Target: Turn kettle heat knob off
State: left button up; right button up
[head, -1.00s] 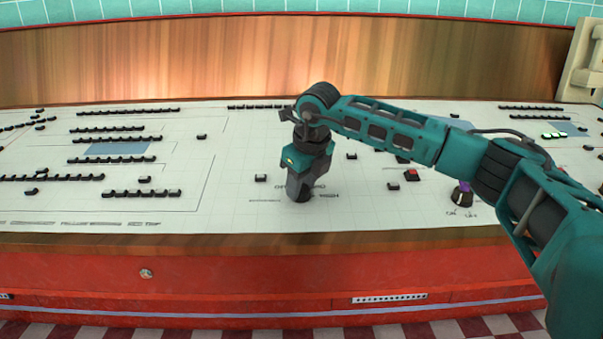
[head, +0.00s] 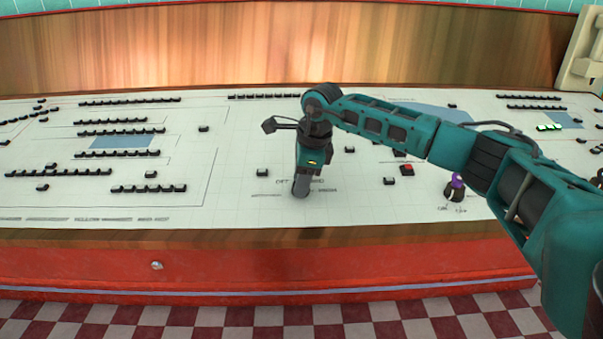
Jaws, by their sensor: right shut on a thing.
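My right gripper (head: 301,190) points straight down at the middle of the sloping white control panel (head: 230,205). It is shut on the heat knob, which the fingers and gripper body hide almost wholly. The gripper is seen edge-on, so its fingers look like one narrow piece. Dark lettering (head: 283,182) shows on both sides of the gripper, partly covered; the upper left word begins with "OF". Which way the knob points cannot be told. My left gripper is not in view.
A dark knob with a purple top (head: 456,187) stands at the right of the panel. A red button (head: 407,169) and several black switches lie nearby. Rows of black switches (head: 60,173) fill the left side. A wooden backboard (head: 200,50) rises behind.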

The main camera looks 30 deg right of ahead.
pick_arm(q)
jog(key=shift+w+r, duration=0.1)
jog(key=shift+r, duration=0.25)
pick_arm(e)
jog(key=shift+n, duration=0.4)
jog(key=o, duration=1)
pick_arm(q)
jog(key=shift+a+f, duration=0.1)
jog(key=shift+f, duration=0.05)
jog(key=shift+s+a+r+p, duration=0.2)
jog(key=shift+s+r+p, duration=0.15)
jog(key=shift+p, duration=0.6)
pick_arm(e)
jog(key=v, duration=1.3)
jog(key=shift+w, duration=0.15)
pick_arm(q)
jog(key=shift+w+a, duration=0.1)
